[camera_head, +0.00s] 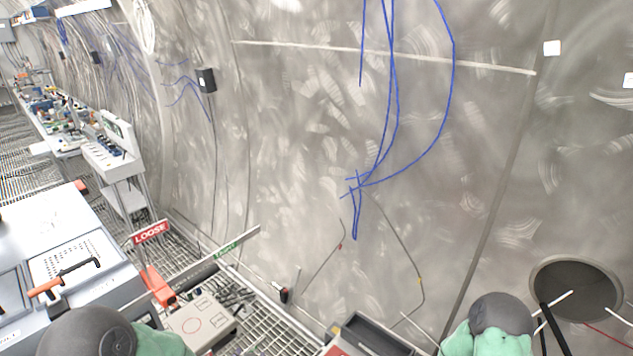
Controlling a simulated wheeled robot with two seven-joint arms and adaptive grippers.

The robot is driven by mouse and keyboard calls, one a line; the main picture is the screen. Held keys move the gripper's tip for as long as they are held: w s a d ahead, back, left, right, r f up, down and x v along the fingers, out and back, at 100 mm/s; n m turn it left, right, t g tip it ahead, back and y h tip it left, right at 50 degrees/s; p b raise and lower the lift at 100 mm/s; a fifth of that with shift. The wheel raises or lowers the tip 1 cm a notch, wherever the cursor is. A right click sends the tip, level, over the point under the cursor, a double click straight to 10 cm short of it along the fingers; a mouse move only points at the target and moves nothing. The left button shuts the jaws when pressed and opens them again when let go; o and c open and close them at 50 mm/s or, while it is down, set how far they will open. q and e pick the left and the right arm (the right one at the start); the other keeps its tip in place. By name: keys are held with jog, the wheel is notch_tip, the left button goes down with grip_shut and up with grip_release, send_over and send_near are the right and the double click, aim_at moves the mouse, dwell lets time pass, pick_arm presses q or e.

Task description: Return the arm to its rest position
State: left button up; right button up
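Part of my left arm (90,335), a dark grey rounded joint with a green link, shows at the bottom left edge. Part of my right arm (500,315), a similar grey joint with green, shows at the bottom right. Neither gripper is in view, so I cannot see whether either one is open or holds anything. The rest of both arms lies below the frame.
A brushed steel wall (310,120) with hanging blue cables (394,90) fills the middle. At left is a grey workbench (40,240) with an orange-handled tool (62,278). A red LOOSE sign (151,232) stands beside it. A round dark opening (575,288) is at right.

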pick_arm(q)
jog(key=s+d+f+n+g+h+b, duration=0.2)
jog(key=s+f, duration=0.4)
jog(key=f, duration=0.5)
jog(key=s+d+f+n+g+h+b, duration=0.2)
jog(key=s+f+b, duration=0.4)
jog(key=f, duration=0.5)
jog(key=s+d+f+n+g+h+b, duration=0.2)
jog(key=s+d+f+n+g+b, duration=0.2)
jog(key=f, duration=0.7)
jog(key=s+n+g+b, duration=0.1)
jog(key=s+g, duration=0.1)
jog(key=s, duration=0.1)
jog(key=shift+n, duration=0.4)
